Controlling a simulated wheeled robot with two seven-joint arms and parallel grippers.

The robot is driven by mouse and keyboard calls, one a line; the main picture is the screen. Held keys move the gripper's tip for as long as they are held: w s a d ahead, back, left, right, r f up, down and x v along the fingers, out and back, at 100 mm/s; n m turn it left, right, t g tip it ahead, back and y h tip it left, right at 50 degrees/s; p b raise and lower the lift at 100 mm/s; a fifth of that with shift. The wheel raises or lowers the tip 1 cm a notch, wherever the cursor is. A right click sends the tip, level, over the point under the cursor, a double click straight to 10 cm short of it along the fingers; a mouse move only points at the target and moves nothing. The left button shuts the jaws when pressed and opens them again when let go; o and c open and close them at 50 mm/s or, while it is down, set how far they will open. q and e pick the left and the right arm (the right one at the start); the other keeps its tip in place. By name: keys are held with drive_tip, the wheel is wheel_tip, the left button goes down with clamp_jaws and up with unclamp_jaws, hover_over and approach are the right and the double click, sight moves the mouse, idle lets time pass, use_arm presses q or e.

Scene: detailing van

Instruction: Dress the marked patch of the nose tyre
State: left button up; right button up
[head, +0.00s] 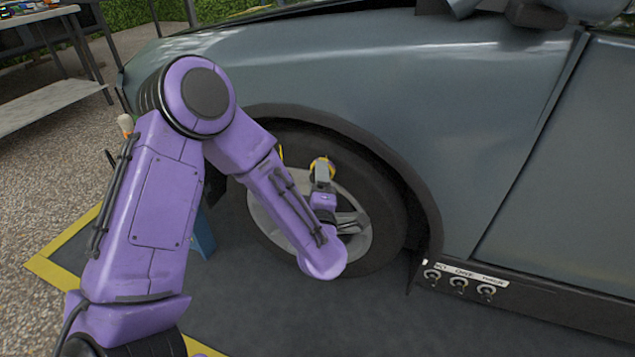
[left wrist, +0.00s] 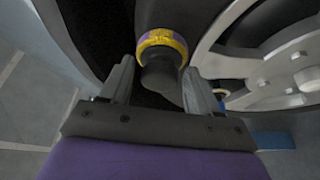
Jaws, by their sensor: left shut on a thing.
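The nose tyre (head: 388,215) is a dark tyre around a silver spoked wheel (head: 262,222), under the grey car's front arch. My left gripper (head: 322,180) is in front of the upper part of the wheel. It is shut on a dark-handled applicator with a yellow and purple band (head: 321,165). In the left wrist view, the applicator (left wrist: 162,45) stands between the two fingers (left wrist: 160,85), its far end toward the dark tyre. I cannot tell whether it touches the rubber. A small yellow mark (head: 281,153) shows at the tyre's upper left; my arm hides much around it. My right gripper is not in view.
A sill panel with several switches (head: 459,282) is at the lower right of the wheel. A blue object (head: 203,235) stands behind my left arm. Yellow floor edging (head: 55,270) borders the dark mat. A table (head: 50,105) is at the far left.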

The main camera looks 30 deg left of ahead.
use_arm(q)
drive_tip(key=shift+w+a, duration=0.2)
drive_tip(key=shift+w, duration=0.7)
